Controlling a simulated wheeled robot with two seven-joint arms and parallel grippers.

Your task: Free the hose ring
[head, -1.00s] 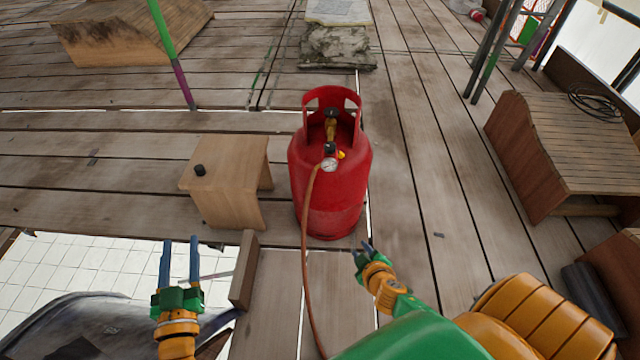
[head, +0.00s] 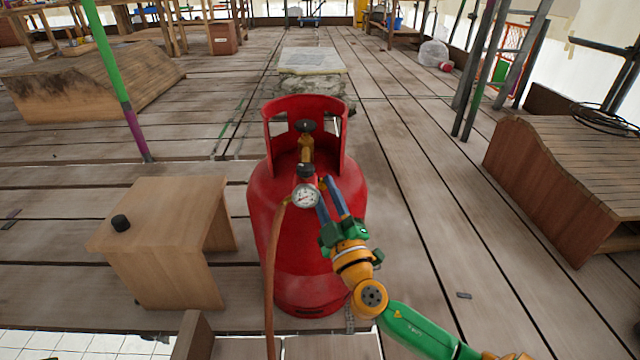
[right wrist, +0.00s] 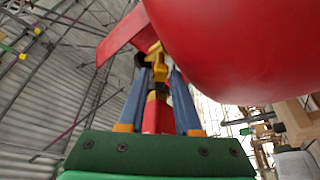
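A red gas cylinder (head: 305,245) stands upright on the planks with a brass valve (head: 306,148) inside its collar. Below the valve is a dark knob with a round gauge (head: 305,196), and a brown hose (head: 270,270) hangs from there down the front. I cannot pick out a separate hose ring. My right gripper (head: 324,187) is beside the gauge, on its right, fingers pointing up and in towards the valve. In the right wrist view its two blue fingers (right wrist: 160,75) stand apart, with red and yellow parts showing between them; contact is unclear. My left gripper is out of view.
A wooden stool (head: 165,215) with a small black knob (head: 120,223) stands left of the cylinder. A wooden box (head: 545,185) is at the right. A green and purple pole (head: 115,75) stands at the left. The planks right of the cylinder are mostly clear.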

